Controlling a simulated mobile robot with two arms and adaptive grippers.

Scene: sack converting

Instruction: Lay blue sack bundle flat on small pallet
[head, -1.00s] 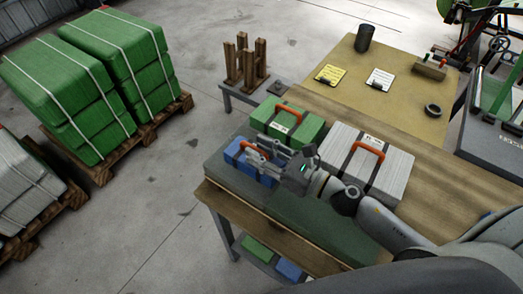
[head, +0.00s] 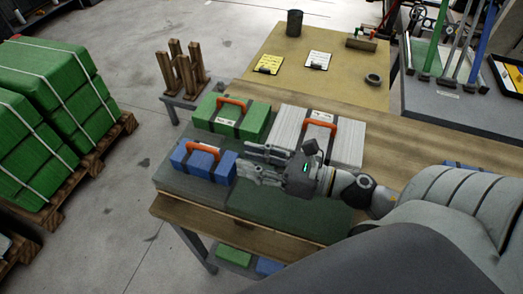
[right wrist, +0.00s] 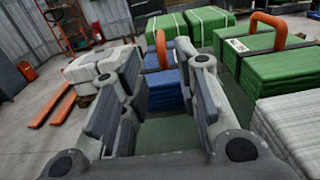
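The blue sack bundle (head: 218,168) with dark straps and an orange handle lies flat on the dark green mat (head: 290,215) at the bench's near left. My right gripper (head: 240,162) is open and empty, just right of the bundle, fingers pointing at its right end. Any contact there is hard to tell. In the right wrist view the bundle (right wrist: 164,88) shows beyond and between the spread fingers (right wrist: 155,75), partly hidden by them. My left gripper is out of view. I cannot clearly identify a small pallet; wooden posts (head: 185,72) stand on a low grey table behind.
A green bundle (head: 250,120) and a white bundle (head: 345,140), both with orange handles, lie behind on the bench. Larger pallets (head: 110,135) with green stacks stand on the floor at left. A tan table (head: 340,90) with clipboards and a dark cup is behind.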

